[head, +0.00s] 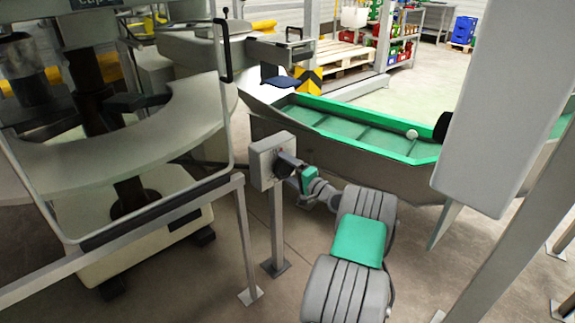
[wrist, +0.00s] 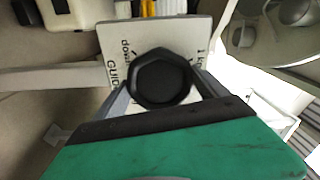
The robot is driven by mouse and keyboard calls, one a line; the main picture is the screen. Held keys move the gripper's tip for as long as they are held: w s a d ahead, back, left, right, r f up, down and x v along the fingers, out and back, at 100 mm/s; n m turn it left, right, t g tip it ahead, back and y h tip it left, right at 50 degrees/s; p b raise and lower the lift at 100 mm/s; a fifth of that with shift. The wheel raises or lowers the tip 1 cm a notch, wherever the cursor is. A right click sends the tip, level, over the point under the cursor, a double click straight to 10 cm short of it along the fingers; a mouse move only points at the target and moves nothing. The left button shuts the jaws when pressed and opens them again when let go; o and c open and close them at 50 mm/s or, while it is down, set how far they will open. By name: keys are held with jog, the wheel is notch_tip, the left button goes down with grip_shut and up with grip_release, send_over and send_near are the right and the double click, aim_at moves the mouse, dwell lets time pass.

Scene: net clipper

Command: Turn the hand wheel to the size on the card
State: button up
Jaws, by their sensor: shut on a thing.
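The hand wheel (wrist: 161,79) is a dark, many-sided knob on a light panel with printed lettering, partly readable as "down" and "GUID" in the wrist view. In the head view the hand wheel (head: 287,163) sticks out from the right face of a grey box (head: 266,160) on a post. My gripper (wrist: 163,93) has its fingers on both sides of the knob and is shut on it. My gripper also shows in the head view (head: 298,172), at the end of my grey and green arm. I cannot make out the card or its size in either view.
A large machine with a round grey table (head: 150,135) stands at the left behind a metal rail (head: 150,222). A trough with a green lining (head: 350,125) runs behind the box and my arm. A thin post (head: 243,240) stands left of the box. Floor is bare near the box's foot.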

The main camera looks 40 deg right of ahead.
jog(key=m+p, duration=0.2)
jog(key=m, duration=0.4)
jog(key=shift+m+p, duration=0.3)
jog(key=shift+p, duration=0.1)
jog(key=m+p, duration=0.2)
jog(key=m, duration=0.4)
jog(key=m+p, duration=0.1)
jog(key=m, duration=0.5)
jog(key=shift+f+m+p, duration=0.1)
jog(key=shift+m+p, duration=0.2)
jog(key=m+p, duration=0.1)
jog(key=m, duration=0.4)
jog(key=shift+m, duration=0.4)
jog(key=o, duration=1.3)
jog(key=shift+c, duration=0.2)
jog(key=shift+s, duration=0.1)
jog(key=s+p, duration=0.1)
jog(key=s, duration=0.6)
jog(key=shift+s, duration=0.35)
